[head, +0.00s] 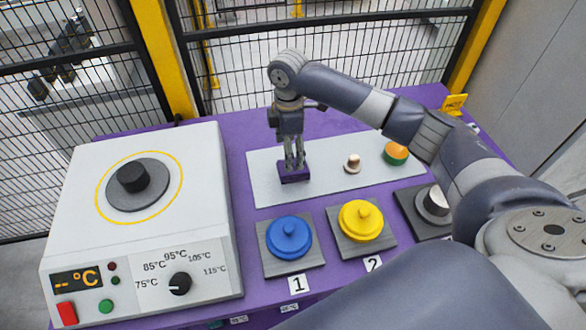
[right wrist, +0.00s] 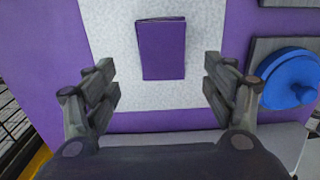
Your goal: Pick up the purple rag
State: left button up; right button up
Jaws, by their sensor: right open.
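The purple rag (head: 295,175) is a small folded rectangle lying on the light grey mat (head: 265,190), near the mat's left end. My right gripper (head: 294,163) points down over it, and its fingers hide part of the rag in the head view. In the right wrist view the rag (right wrist: 162,48) lies flat, just beyond the space between the spread fingertips (right wrist: 163,82). The right gripper is open and empty, with a finger on each side. Contact with the rag cannot be told. My left gripper is not in view.
A white heater box (head: 215,190) with a dial stands left on the purple table (head: 245,228). A small knob (head: 352,163) and a green-orange piece (head: 395,154) stand right.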

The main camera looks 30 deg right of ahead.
jog(key=shift+s+d+f+p, duration=0.1)
jog(key=shift+f+p, duration=0.2)
jog(key=shift+f, duration=1.15)
jog(key=shift+s+f+p, duration=0.1)
jog(key=shift+f+p, duration=0.2)
jog(key=shift+f, duration=1.15)
jog(key=c, duration=1.1)
